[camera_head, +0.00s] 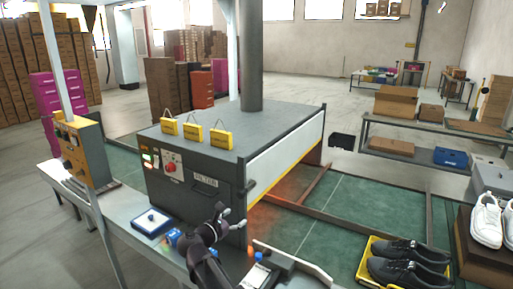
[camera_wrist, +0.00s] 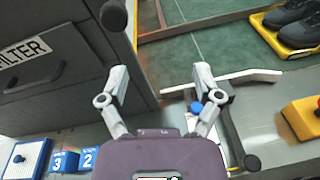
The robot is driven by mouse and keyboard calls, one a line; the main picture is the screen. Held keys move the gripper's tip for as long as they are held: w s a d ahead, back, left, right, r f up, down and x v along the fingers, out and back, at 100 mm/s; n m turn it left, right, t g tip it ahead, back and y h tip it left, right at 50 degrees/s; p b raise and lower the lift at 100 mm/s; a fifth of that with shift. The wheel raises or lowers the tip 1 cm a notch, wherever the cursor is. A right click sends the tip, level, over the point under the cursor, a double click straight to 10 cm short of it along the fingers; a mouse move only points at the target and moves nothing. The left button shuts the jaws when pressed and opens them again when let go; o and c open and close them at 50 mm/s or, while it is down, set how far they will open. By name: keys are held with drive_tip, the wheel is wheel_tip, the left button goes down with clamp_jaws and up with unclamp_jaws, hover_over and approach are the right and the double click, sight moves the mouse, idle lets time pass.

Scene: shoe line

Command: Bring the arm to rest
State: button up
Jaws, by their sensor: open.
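My gripper (camera_head: 231,216) is in front of the right front corner of a grey machine (camera_head: 193,188), above the bench (camera_head: 128,211). In the wrist view my gripper (camera_wrist: 160,78) has its two fingers spread apart, with nothing between them. The machine's dark front (camera_wrist: 60,68) with a handle fills the left of that view. My arm reaches up from the bottom edge of the head view.
A blue-rimmed tray (camera_head: 151,222) and blue numbered blocks (camera_wrist: 65,161) sit on the bench. Black shoes (camera_head: 408,264) stand on a yellow tray (camera_head: 362,273) at the right. A yellow box with a red button (camera_wrist: 304,119) is at the wrist view's right.

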drive_tip(key=s+d+f+m+g+y+p, duration=0.1)
drive_tip(key=s+d+f+m+g, duration=0.3)
drive_tip(key=d+m, duration=0.45)
drive_tip(key=s+d+f+m+g+y, duration=0.15)
drive_tip(key=d+f+m+g, duration=0.3)
drive_tip(key=d, duration=0.65)
drive_tip(key=s+d+f+m+g+y, duration=0.1)
drive_tip(key=s+d+m+y, duration=0.1)
drive_tip(key=s+m, duration=0.1)
drive_tip(key=s+d+f+m+g+y+p, duration=0.1)
drive_tip(key=s+d+f+m+g+y, duration=0.1)
drive_tip(key=s+m, duration=0.2)
drive_tip(key=s+d+f+m+g+y, duration=0.2)
drive_tip(key=s+d+m, duration=0.1)
drive_tip(key=m, duration=0.3)
drive_tip(key=shift+s+d, duration=0.1)
drive_tip(key=shift+s, duration=0.25)
drive_tip(key=shift+s+m+y+p, duration=0.3)
drive_tip(key=shift+s+m+y, duration=0.2)
drive_tip(key=shift+m+y, duration=0.1)
